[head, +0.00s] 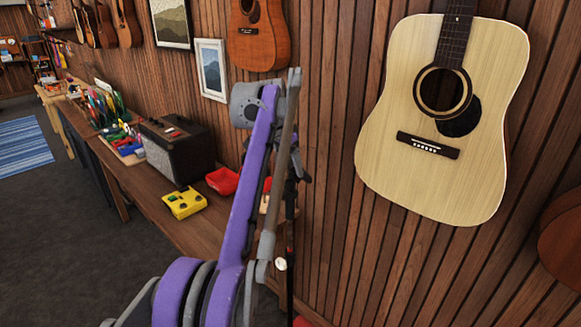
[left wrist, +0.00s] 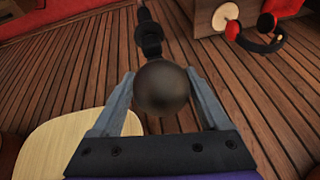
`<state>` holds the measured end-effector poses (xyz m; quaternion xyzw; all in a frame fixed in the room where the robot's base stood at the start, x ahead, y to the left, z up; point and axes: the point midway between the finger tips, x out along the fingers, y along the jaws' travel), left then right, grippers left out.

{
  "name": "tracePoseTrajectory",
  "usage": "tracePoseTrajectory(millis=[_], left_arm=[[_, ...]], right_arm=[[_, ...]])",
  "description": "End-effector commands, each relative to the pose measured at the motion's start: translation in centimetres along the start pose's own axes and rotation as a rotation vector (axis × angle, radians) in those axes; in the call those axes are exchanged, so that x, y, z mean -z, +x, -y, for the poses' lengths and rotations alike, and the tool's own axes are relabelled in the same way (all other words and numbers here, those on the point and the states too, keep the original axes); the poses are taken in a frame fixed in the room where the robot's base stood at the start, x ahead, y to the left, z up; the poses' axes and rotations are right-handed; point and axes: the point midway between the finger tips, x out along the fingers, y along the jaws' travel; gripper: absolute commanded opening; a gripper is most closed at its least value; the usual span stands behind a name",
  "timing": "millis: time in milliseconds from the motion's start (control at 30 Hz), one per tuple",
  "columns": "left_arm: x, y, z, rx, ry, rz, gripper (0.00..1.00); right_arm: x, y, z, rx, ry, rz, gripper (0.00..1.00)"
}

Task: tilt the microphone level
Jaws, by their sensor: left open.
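The microphone (left wrist: 162,88) shows in the left wrist view as a dark round head. Its black clip and stand (left wrist: 150,35) run away behind it toward the top. My left gripper (left wrist: 160,74) is open, with one grey finger on each side of the microphone head. I cannot tell whether either finger touches it. In the head view the black stand (head: 290,235) stands beside the wall, partly behind my left arm. The microphone head and the left fingers cannot be made out there, and the microphone's tilt is unclear. My right gripper is not in view.
A pale acoustic guitar (head: 388,160) hangs on the slatted wall at right. A long wooden bench (head: 150,208) runs along the wall with a black amplifier (head: 187,158), a yellow pedal (head: 184,202) and a red tray (head: 222,180). Headphones (left wrist: 262,42) show in the left wrist view.

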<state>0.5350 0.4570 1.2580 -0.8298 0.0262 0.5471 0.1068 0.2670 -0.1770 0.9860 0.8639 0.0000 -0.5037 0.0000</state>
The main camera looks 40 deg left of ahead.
Motion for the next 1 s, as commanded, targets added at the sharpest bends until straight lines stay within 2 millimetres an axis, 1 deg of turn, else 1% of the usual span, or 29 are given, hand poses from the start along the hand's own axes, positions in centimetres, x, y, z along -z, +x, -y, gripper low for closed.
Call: tracePoseTrajectory(millis=[100, 367, 467, 500, 667, 800, 1000], left_arm=[[0.02, 0.61, -0.01, 0.0, 0.0, 0.0, 0.78], [0.07, 0.65, 0.0, 0.0, 0.0, -0.001, 0.78], [0.07, 0.64, 0.0, 0.0, 0.0, -0.001, 0.62], [0.07, 0.64, -0.01, 0.0, 0.0, -0.001, 0.55], [0.07, 0.64, -0.04, -0.001, 0.0, -0.001, 0.26], [0.07, 0.64, -0.06, -0.001, 0.0, 0.0, 0.01], [0.07, 0.64, -0.1, -0.002, 0.0, 0.0, 0.0]], right_arm=[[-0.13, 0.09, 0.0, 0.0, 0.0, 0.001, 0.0], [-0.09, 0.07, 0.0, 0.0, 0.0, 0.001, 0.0], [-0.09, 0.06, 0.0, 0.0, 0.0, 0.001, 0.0], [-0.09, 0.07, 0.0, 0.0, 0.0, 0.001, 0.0], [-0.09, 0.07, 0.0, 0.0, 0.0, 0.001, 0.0], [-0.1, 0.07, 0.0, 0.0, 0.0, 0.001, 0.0], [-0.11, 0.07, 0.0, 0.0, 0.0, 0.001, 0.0]])
